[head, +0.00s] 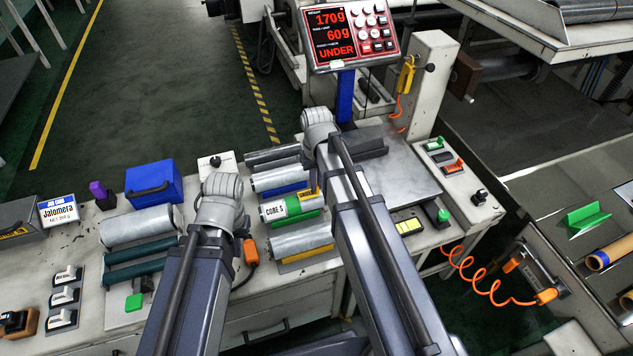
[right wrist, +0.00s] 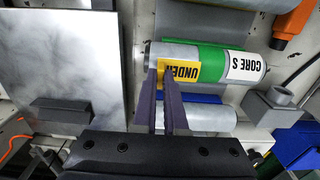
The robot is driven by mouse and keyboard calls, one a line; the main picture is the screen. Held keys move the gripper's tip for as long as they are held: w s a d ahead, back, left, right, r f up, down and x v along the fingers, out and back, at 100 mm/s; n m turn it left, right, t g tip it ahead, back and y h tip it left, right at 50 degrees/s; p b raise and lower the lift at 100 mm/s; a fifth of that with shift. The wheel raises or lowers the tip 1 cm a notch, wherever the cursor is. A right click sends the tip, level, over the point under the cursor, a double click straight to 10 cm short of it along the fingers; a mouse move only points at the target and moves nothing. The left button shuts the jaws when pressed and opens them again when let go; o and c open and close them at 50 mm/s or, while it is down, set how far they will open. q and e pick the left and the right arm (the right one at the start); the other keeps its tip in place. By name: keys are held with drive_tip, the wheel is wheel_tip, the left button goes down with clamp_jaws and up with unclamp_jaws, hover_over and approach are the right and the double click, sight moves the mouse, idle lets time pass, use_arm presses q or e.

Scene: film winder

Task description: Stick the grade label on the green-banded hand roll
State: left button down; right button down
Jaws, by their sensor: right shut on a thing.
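The green-banded hand roll (head: 283,207) is silver with a green band and a white "CORE S" sticker, and lies among other rolls on the bench. It also shows in the right wrist view (right wrist: 212,56). My right gripper (right wrist: 160,70) is shut on a yellow "UNDER" grade label (right wrist: 184,72), which overlaps the roll's silver end and green band. The label also shows partly in the head view (head: 307,194). I cannot tell whether it touches the roll. My left gripper (head: 217,200) is over the bench left of the roll; its fingers are hidden.
The scale display (head: 341,30) reads 170 g, 60 g and UNDER. Its steel plate (head: 405,170) is bare beside my right arm. Other silver rolls (head: 301,240) lie close around. A blue box (head: 153,184) and a purple-topped stamp (head: 101,194) stand at the left.

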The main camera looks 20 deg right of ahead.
drive_tip(key=shift+f+b, duration=0.5)
drive_tip(key=shift+b, duration=0.05)
idle(1.5)
drive_tip(key=c, duration=0.9)
unclamp_jaws()
drive_tip(key=shift+r, duration=0.1)
wheel_tip(320, 180, up, 8)
drive_tip(key=p, duration=0.8)
drive_tip(key=shift+f, duration=0.2)
drive_tip(key=s+a+r+n+h+p, duration=0.1)
drive_tip(key=s+a+r+n+p, duration=0.2)
drive_tip(key=s+a, duration=1)
wheel_tip(320, 180, up, 3)
drive_tip(key=s+p, duration=0.1)
drive_tip(key=p, duration=0.1)
drive_tip(key=shift+s+p, duration=0.2)
drive_tip(key=shift+p, duration=0.1)
